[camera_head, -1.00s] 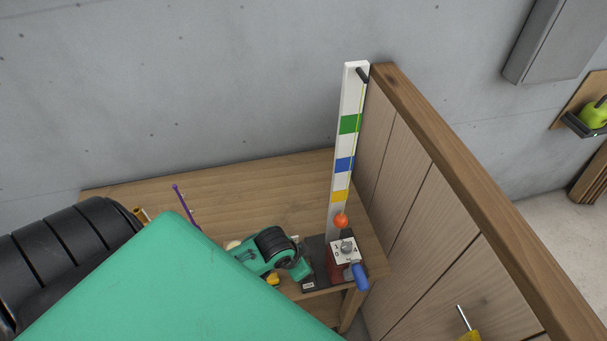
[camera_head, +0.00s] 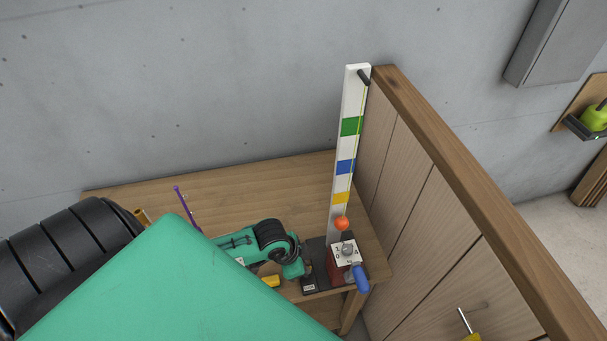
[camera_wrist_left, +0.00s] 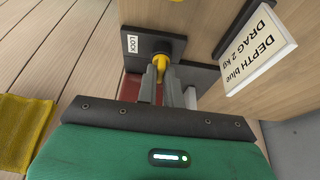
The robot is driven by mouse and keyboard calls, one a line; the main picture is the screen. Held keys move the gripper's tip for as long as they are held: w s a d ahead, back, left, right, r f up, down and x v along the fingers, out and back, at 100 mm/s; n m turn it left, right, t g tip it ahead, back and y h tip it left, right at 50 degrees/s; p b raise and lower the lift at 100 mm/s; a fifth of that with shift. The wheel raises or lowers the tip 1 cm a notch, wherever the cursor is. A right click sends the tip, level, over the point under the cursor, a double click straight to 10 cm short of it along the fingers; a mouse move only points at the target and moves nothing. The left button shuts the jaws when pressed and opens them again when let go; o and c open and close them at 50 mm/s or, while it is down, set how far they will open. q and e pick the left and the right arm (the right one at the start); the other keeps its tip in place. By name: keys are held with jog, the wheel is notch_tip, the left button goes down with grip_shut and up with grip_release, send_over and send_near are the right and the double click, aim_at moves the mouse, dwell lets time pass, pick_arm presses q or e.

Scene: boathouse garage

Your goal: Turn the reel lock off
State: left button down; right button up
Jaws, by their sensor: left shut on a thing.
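The red reel box (camera_head: 336,271) stands at the right end of the wooden bench, with a numbered white top, a grey knob and a blue handle (camera_head: 361,278). In the left wrist view a yellow lock knob (camera_wrist_left: 161,61) sits on a dark plate (camera_wrist_left: 150,46) beside a white LOCK label (camera_wrist_left: 132,45). My left gripper (camera_wrist_left: 164,77) is shut on this yellow knob. In the head view my green left hand (camera_head: 293,269) is just left of the reel box; its fingertips and the knob are hidden. My right gripper is out of view.
A white post (camera_head: 350,140) with coloured bands and an orange ball (camera_head: 342,223) rises behind the box. A wooden partition (camera_head: 430,190) closes the right side. A DEPTH blue, DRAG 2 kg sign (camera_wrist_left: 256,50) is close right of my fingers. The bench's back middle is clear.

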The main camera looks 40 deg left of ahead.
pick_arm(q)
jog(key=c, duration=1.5)
grip_release()
jog(key=shift+c, duration=0.2)
jog(key=shift+r, duration=0.1)
jog(key=b+v, duration=0.3)
jog(key=v, duration=1)
jog(key=shift+r+b, duration=0.3)
jog(key=shift+b, duration=0.1)
